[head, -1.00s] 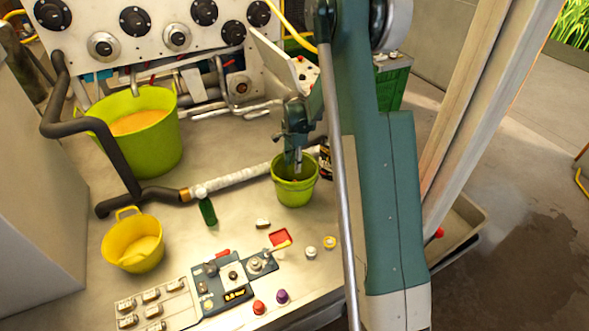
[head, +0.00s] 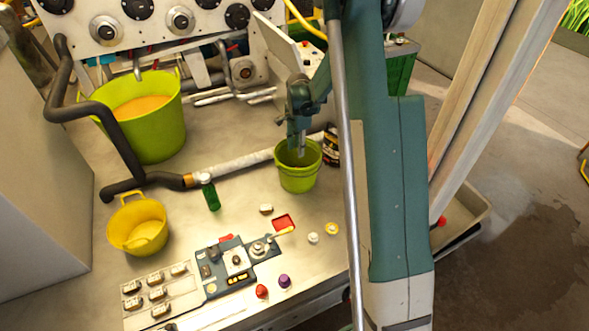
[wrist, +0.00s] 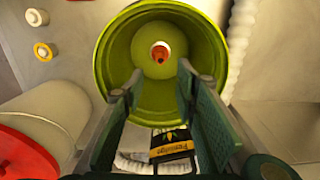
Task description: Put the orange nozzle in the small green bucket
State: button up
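The small green bucket (head: 298,179) stands upright on the bench, right of centre in the head view. The wrist view looks down into its open mouth, with the bucket wall (wrist: 108,60) around. A small orange-red piece with a pale ring, which looks like the orange nozzle (wrist: 160,55), is at the bottom inside the bucket. My gripper (head: 301,153) is at the bucket's mouth and points down. In the wrist view its two fingers (wrist: 160,85) are apart with nothing between them. The nozzle does not show in the head view.
A large green tub (head: 160,133) and a yellow bucket (head: 138,228) stand to the left. A dark labelled can (head: 331,146) is close beside the green bucket. A green bottle (head: 211,195), a control panel (head: 236,262) and small knobs lie in front.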

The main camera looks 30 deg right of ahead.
jog(key=s+a+r+n+t, duration=0.2)
jog(key=s+a+r+n, duration=0.35)
jog(key=r, duration=0.65)
jog(key=s+a+r+n+t, duration=0.1)
jog(key=s+a+r+n, duration=0.1)
jog(key=s+a+r, duration=0.6)
jog(key=s+a+r+n+t, duration=0.1)
jog(key=s+a+r+n, duration=0.1)
jog(key=s, duration=0.6)
jog(key=s+a+r+n+t, duration=0.1)
jog(key=s+a+r+n, duration=0.1)
jog(key=s+n, duration=0.3)
jog(key=s+a+r+n+t, duration=0.2)
jog(key=s+a+r+n, duration=0.1)
jog(key=s, duration=0.9)
jog(key=shift+s+r, duration=0.2)
jog(key=shift+r, duration=0.6)
